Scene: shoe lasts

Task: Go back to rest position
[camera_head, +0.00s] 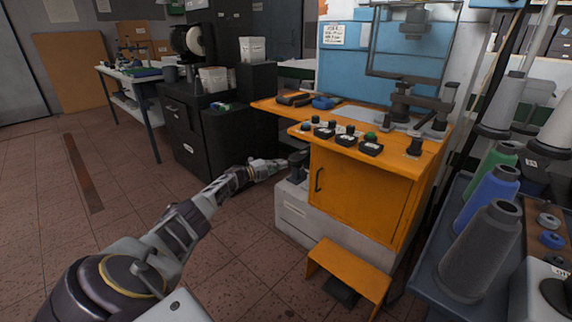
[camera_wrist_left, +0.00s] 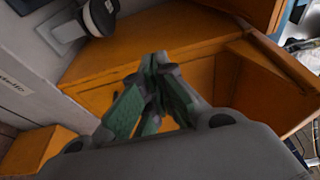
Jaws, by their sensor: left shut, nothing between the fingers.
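My left arm reaches from the bottom left of the head view toward the orange machine cabinet (camera_head: 365,190). My left gripper (camera_head: 282,163) is at the cabinet's left side, near a dark upright part (camera_head: 298,166) on the grey base. In the left wrist view the left gripper (camera_wrist_left: 156,62) shows its green-padded fingers drawn together with nothing between them. The orange cabinet (camera_wrist_left: 205,45) lies beyond the fingertips there. I cannot tell the exact gap between the gripper and the cabinet. My right gripper is in neither view.
An orange step (camera_head: 350,268) stands before the cabinet. A grey cart (camera_head: 425,280) with thread cones, including a blue one (camera_head: 487,197), is at the right. Black drawers (camera_head: 185,135) and a workbench (camera_head: 140,78) stand at the back left. The tiled floor (camera_head: 110,180) is open at the left.

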